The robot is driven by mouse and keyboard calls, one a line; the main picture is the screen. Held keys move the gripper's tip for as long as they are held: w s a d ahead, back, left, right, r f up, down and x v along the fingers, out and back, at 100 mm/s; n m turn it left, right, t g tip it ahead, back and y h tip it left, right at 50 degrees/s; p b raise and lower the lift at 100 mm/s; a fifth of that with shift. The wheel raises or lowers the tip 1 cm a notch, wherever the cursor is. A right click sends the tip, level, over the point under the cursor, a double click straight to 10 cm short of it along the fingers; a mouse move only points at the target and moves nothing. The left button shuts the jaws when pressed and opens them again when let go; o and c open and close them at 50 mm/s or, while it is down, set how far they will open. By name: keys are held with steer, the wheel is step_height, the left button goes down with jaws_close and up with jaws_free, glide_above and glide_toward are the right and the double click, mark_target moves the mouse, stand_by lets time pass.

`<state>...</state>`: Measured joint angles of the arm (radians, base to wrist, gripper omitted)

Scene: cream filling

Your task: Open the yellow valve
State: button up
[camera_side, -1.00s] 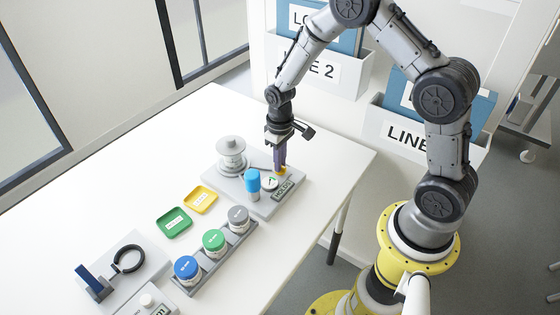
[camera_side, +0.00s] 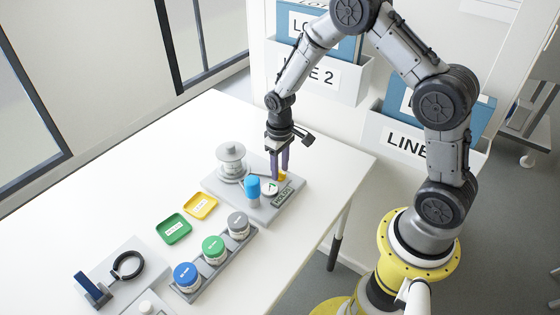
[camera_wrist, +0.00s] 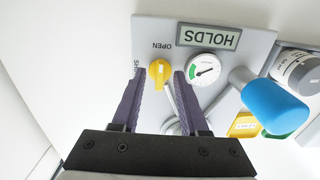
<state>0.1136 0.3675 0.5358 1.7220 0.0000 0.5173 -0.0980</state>
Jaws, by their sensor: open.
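The yellow valve (camera_wrist: 159,73) is a knob on the grey panel (camera_wrist: 245,45), between the labels OPEN and one beginning with SH. In the side view my gripper (camera_side: 279,176) points down at the panel, and the yellow valve (camera_side: 283,175) shows partly beside a finger. A round gauge (camera_wrist: 206,68) and a display reading HOLDS (camera_wrist: 208,39) are close by.
A blue-topped cylinder (camera_side: 252,186) stands on the panel near my gripper, with a grey round vessel (camera_side: 231,158) behind. Yellow (camera_side: 200,205) and green (camera_side: 173,229) trays and several lidded jars (camera_side: 213,246) are nearer the front. The right table surface is clear.

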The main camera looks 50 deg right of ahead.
mark_target(280, 172)
step_height(280, 172, up, 14)
stand_by(0.5)
